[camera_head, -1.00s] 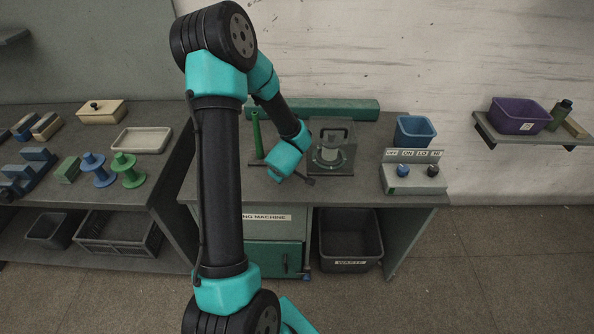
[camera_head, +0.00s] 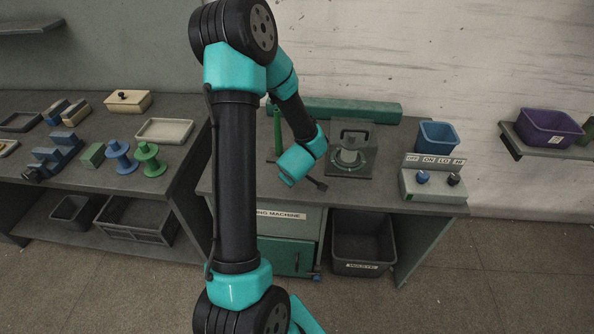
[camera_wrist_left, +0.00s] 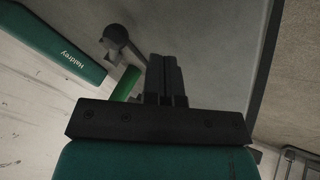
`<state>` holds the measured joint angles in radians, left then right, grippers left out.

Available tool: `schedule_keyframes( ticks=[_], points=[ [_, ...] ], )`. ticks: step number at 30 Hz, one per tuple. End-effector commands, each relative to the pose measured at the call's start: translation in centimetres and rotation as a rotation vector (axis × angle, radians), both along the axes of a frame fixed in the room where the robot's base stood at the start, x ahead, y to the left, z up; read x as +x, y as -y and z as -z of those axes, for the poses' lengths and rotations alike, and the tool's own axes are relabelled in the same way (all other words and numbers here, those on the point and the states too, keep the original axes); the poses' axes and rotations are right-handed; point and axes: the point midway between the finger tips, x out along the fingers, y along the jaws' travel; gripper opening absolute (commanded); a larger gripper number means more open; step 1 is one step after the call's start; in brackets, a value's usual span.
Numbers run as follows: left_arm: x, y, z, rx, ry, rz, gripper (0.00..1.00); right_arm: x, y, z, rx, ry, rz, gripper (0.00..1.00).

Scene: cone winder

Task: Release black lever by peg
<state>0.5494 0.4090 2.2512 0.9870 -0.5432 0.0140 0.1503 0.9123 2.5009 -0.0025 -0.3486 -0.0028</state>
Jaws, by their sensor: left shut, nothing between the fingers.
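The black lever (camera_wrist_left: 128,47), with a rounded end, shows in the left wrist view left of my fingers. In the head view I cannot make it out; my arm hides part of that area. The green peg (camera_head: 277,138) stands upright on the winding machine's bench; part of it also shows in the left wrist view (camera_wrist_left: 126,84). My left gripper (camera_head: 320,184) is low over the bench, to the right and front of the peg. In the left wrist view its fingers (camera_wrist_left: 166,62) are together and empty, apart from the lever. My right gripper is out of view.
A clamp-like fixture (camera_head: 349,158) stands right of the gripper. A long green housing (camera_head: 340,109) lies along the back. A control box (camera_head: 432,186) and blue bin (camera_head: 438,136) are at the right. Spools (camera_head: 150,160) stand on the left table.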

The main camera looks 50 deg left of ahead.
Motion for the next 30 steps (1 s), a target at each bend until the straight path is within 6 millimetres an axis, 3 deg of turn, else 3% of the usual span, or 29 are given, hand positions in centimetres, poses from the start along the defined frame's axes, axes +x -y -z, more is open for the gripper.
schedule_keyframes(
  ticks=[18, 30],
  points=[
    [-3.2, 3.7, -7.1, 0.001, 0.003, 0.002, 0.00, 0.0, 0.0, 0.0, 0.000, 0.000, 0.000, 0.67],
    [-3.8, 4.5, -8.4, 0.000, 0.000, 0.003, 0.00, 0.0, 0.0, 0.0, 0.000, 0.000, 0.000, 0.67]
  ],
)
